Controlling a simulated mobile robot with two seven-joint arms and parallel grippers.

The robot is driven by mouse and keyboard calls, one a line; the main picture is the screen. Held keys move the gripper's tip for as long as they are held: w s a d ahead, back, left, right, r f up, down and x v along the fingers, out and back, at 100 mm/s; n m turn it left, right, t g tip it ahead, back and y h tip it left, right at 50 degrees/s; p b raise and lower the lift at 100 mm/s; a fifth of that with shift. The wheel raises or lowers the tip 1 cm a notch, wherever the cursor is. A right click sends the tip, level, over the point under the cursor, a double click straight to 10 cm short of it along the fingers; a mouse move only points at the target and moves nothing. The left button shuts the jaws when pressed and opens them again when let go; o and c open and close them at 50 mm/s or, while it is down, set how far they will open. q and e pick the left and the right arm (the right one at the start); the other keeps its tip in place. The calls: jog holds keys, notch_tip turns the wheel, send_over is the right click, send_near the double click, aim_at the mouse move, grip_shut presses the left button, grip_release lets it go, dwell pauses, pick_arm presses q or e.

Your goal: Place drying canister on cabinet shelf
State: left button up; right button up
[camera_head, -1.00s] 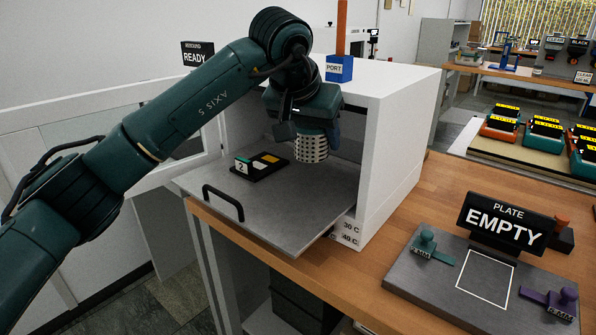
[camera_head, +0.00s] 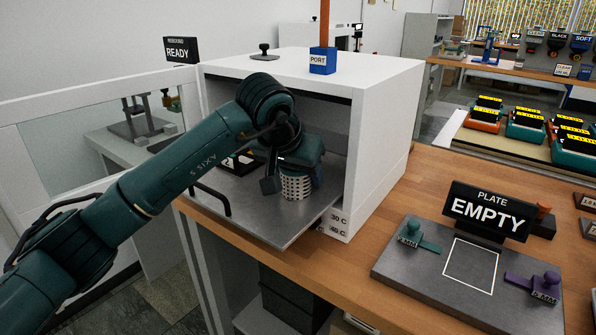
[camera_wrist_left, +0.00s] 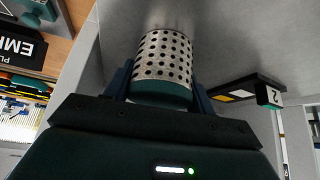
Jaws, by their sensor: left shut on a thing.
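The drying canister (camera_head: 296,186) is a silvery cylinder with rows of holes. My left gripper (camera_head: 296,172) is shut on it, with the fingers on either side, as the left wrist view also shows (camera_wrist_left: 163,62). The canister is upright at the grey pull-out shelf (camera_head: 262,218) of the white cabinet (camera_head: 385,135); its lower end seems to be at the shelf surface, but I cannot tell whether it touches. My right gripper is not in view.
A dark block marked 2 (camera_wrist_left: 268,96) lies on the shelf beside the canister, partly hidden by my arm in the head view. The open cabinet door (camera_head: 90,115) stands at the left. A plate with an EMPTY sign (camera_head: 490,212) is on the bench at the right.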

pick_arm(q)
jog(key=o, duration=1)
jog(key=shift+o, duration=0.2)
jog(key=shift+r, duration=0.2)
jog(key=shift+s+a+r, duration=0.1)
jog(key=shift+s+r, duration=0.05)
jog(key=shift+r, duration=0.15)
jog(key=v, duration=1.1)
jog(key=shift+s+r, duration=0.1)
